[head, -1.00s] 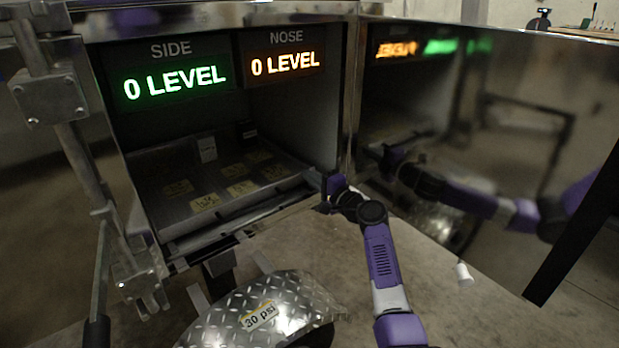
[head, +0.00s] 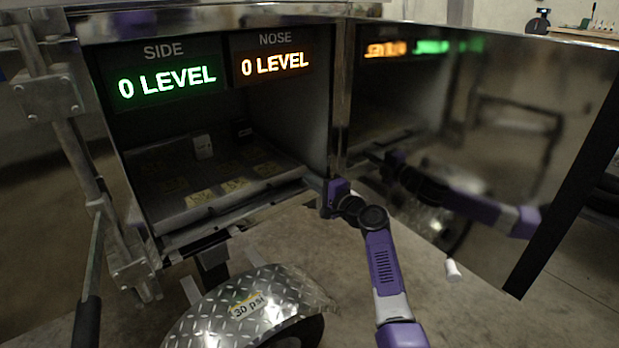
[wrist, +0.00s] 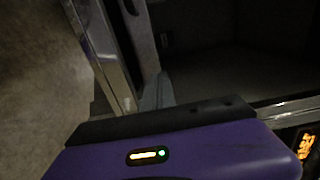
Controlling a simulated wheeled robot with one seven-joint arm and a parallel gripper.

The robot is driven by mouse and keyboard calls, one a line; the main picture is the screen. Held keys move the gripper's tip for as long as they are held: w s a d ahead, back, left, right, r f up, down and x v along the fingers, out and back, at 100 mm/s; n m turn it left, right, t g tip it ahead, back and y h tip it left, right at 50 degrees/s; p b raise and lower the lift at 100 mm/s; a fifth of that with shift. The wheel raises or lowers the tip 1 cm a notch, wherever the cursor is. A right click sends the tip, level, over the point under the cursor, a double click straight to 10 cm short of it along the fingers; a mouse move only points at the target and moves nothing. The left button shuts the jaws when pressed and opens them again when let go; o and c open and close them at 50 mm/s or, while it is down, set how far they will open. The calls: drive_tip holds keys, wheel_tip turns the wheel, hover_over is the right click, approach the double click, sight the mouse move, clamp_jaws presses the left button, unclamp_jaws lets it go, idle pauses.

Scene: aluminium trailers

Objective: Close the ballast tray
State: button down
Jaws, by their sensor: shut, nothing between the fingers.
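The ballast tray (head: 225,214) is a dark, shallow tray low inside the open metal compartment. Several yellow-labelled blocks lie in it, and its front edge faces me along the compartment mouth. My gripper (head: 313,183) is shut and empty at the right end of that front edge, close to the right wall. I cannot tell whether the fingertips touch the tray. In the wrist view, the purple gripper body fills the bottom, with grey fingers (wrist: 157,92) beside a bright metal edge.
An open mirror-like door (head: 470,150) stands right of my arm and reflects it. A diamond-plate fender (head: 235,300) is below the compartment. Lit signs (head: 168,85) reading 0 LEVEL hang above the tray. A metal latch post (head: 75,130) stands at left.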

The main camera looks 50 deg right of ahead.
drive_tip(key=p+v, duration=0.2)
drive_tip(key=v, duration=0.7)
drive_tip(key=shift+p, duration=0.3)
drive_tip(key=shift+s, duration=0.15)
